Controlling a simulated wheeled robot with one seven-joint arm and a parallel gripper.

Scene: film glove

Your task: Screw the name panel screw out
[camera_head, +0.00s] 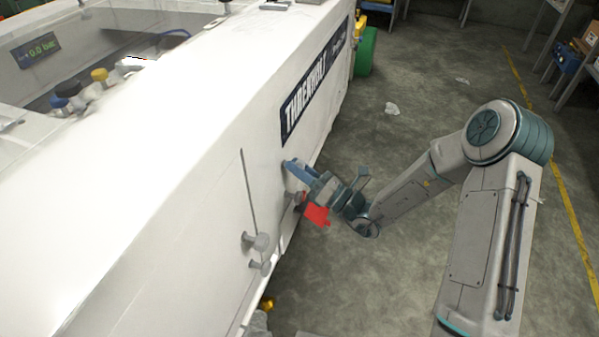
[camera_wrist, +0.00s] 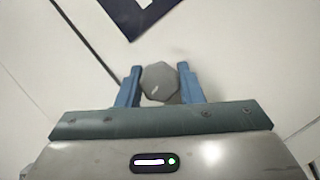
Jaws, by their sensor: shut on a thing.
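The screw shows in the wrist view as a grey, many-sided knob head (camera_wrist: 160,82) on the white wall of the machine. My gripper (camera_wrist: 160,72) has one blue finger on each side of it and is shut on it. In the head view my gripper (camera_head: 292,181) reaches the white side wall, just below the near end of the dark blue name panel (camera_head: 311,93) with white lettering. The screw is mostly hidden there by the fingers. A corner of the name panel also shows at the top of the wrist view (camera_wrist: 146,12). The screw's shaft is hidden.
Two grey knobs (camera_head: 259,242) stick out of the wall nearer the camera, beside a thin dark seam. A red piece (camera_head: 317,215) shows beside my gripper; I cannot tell what it is. The floor (camera_head: 410,150) right of the machine is mostly clear.

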